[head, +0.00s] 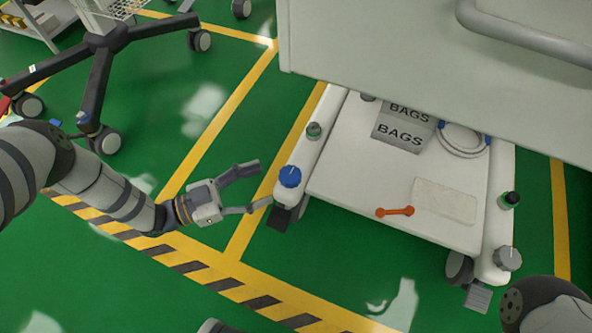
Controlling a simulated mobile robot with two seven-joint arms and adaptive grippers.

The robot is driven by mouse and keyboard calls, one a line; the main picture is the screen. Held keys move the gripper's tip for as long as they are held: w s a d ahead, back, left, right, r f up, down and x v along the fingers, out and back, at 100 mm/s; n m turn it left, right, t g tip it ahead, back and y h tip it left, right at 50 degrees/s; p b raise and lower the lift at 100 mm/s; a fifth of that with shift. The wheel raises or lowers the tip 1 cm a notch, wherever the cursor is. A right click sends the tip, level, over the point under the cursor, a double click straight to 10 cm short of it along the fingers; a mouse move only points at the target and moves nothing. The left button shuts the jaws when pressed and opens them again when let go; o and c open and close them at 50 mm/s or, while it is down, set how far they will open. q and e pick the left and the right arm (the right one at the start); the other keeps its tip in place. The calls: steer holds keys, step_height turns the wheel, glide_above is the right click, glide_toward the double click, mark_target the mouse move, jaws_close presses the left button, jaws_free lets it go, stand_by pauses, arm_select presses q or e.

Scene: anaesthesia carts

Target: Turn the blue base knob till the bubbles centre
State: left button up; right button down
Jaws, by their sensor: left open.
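The blue base knob (290,176) stands on the front left corner of the cart's white base (330,185), with a pale mark on its top. My left gripper (262,184) is open and empty just left of the knob, its two fingers pointing toward it. The fingers look apart from the knob, the lower fingertip being closest. I cannot make out any bubbles. My right gripper is out of view; only part of my right arm shows.
A grey knob (507,258) sits on the base's front right corner. The base deck holds a grey BAGS box (402,133), a coiled hose (462,139), an orange wrench (395,211) and a pale pad (445,200). The cart body (420,70) overhangs behind. A wheeled stand (105,75) is upper left.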

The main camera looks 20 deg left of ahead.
mark_target(290, 174)
arm_select(q)
steer(key=b+x, duration=0.1)
steer(key=x, duration=0.7)
steer(key=c, duration=1.2)
